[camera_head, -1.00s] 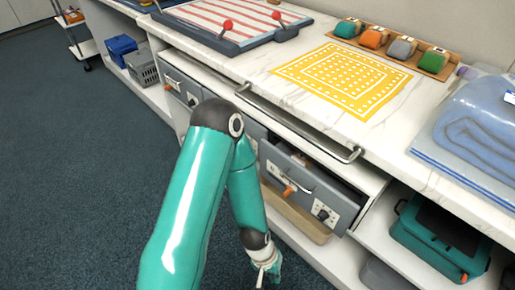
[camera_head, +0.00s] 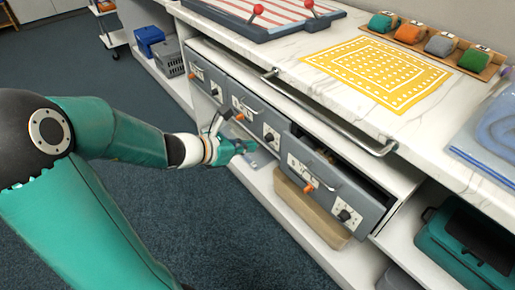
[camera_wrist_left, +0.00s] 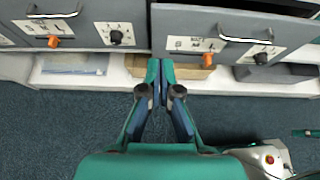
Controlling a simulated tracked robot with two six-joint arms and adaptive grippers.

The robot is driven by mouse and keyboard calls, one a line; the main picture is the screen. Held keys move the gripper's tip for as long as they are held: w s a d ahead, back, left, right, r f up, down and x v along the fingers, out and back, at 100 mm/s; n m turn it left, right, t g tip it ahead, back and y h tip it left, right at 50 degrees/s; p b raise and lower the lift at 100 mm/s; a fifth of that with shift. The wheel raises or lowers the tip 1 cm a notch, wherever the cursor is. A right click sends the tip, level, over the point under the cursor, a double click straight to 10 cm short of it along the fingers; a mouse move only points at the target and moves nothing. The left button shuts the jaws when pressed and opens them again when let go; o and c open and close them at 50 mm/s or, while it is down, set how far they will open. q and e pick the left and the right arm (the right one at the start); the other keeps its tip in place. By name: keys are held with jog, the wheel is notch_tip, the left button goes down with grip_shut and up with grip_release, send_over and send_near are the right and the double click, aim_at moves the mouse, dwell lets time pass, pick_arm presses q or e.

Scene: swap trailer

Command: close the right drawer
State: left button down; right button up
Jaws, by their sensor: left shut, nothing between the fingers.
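The right drawer (camera_head: 333,190) is a grey front with a bar handle, an orange knob and a black knob. It is pulled out from the counter in the head view, with its dark inside showing over the front. It fills the right of the wrist view (camera_wrist_left: 232,22). My left gripper (camera_head: 248,148) is shut and empty, in front of the drawer row and left of the right drawer. In the wrist view its fingertips (camera_wrist_left: 160,66) show just below the right drawer's left end; I cannot tell whether they touch it.
The middle drawer (camera_head: 250,115) and left drawer (camera_head: 204,77) look shut. A metal rail (camera_head: 325,115) runs along the counter edge above. A tan box (camera_head: 310,208) sits on the shelf below the right drawer. A teal case (camera_head: 465,245) stands at right. The floor in front is clear.

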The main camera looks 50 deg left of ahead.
pick_arm(q)
jog(key=b, duration=0.3)
send_near(286, 139)
notch_tip(286, 139, down, 3)
jog(key=w, duration=0.2)
jog(key=shift+w+d+f, duration=0.1)
jog(key=shift+w, duration=0.45)
jog(key=shift+w+d, duration=0.15)
jog(key=shift+w, duration=1.25)
pick_arm(e)
jog(key=shift+f, duration=1.95)
